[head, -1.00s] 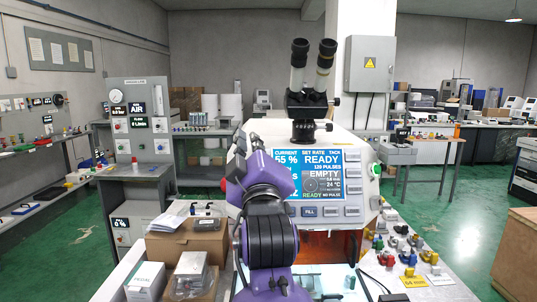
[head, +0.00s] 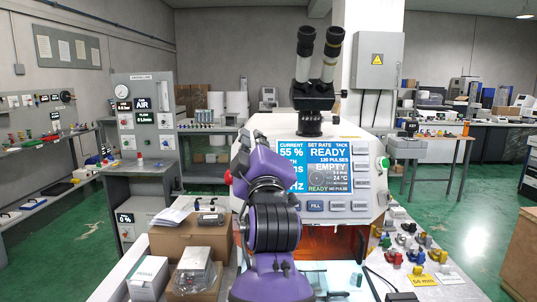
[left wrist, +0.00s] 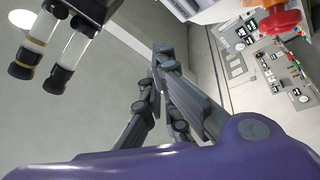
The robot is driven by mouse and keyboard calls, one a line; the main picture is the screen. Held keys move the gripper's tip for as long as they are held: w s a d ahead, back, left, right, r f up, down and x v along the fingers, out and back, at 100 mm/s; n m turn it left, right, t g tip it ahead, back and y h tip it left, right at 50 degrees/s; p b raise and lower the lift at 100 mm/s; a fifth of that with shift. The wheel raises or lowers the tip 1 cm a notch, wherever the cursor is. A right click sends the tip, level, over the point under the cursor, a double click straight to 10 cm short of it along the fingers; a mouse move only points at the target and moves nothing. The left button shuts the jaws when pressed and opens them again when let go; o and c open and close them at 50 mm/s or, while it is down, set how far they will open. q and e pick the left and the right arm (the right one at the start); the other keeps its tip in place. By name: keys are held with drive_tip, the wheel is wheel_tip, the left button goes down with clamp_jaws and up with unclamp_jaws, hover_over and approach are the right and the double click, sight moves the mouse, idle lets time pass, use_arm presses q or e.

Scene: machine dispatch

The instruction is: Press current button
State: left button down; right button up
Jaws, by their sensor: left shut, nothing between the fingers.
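The white machine (head: 372,208) stands ahead, with a lit blue screen (head: 316,152) reading CURRENT 55 % at its top left. Grey buttons (head: 362,154) line the screen's right side, and a FILL button (head: 315,205) sits below it. My purple left arm covers the screen's left edge and the panel beside it, so any current button there is hidden or cannot be made out. My left gripper (head: 243,140) is in front of the panel's left side, mostly behind my wrist. In the left wrist view its grey fingers (left wrist: 160,52) are shut and empty. Contact with the panel cannot be told.
Black eyepieces (head: 319,55) rise above the machine. A red knob (head: 228,177) is left of my wrist; a green button (head: 382,162) is at the machine's right. Cardboard boxes (head: 190,238) stand at front left. Small coloured parts (head: 410,240) lie at right.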

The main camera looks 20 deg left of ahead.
use_arm(q)
drive_tip(key=shift+w+a+f+b, duration=0.15)
drive_tip(key=shift+w+f, duration=0.15)
drive_tip(key=shift+w, duration=0.3)
drive_tip(key=shift+w+a+f+b, duration=0.1)
drive_tip(key=shift+w+a+f, duration=0.15)
drive_tip(key=shift+w, duration=0.4)
drive_tip(key=shift+w+a+f+b, duration=0.15)
drive_tip(key=shift+w+f, duration=0.2)
drive_tip(key=shift+w, duration=0.25)
drive_tip(key=shift+w+a+f, duration=0.1)
drive_tip(key=shift+w+f, duration=0.1)
drive_tip(key=shift+w, duration=0.15)
idle(0.3)
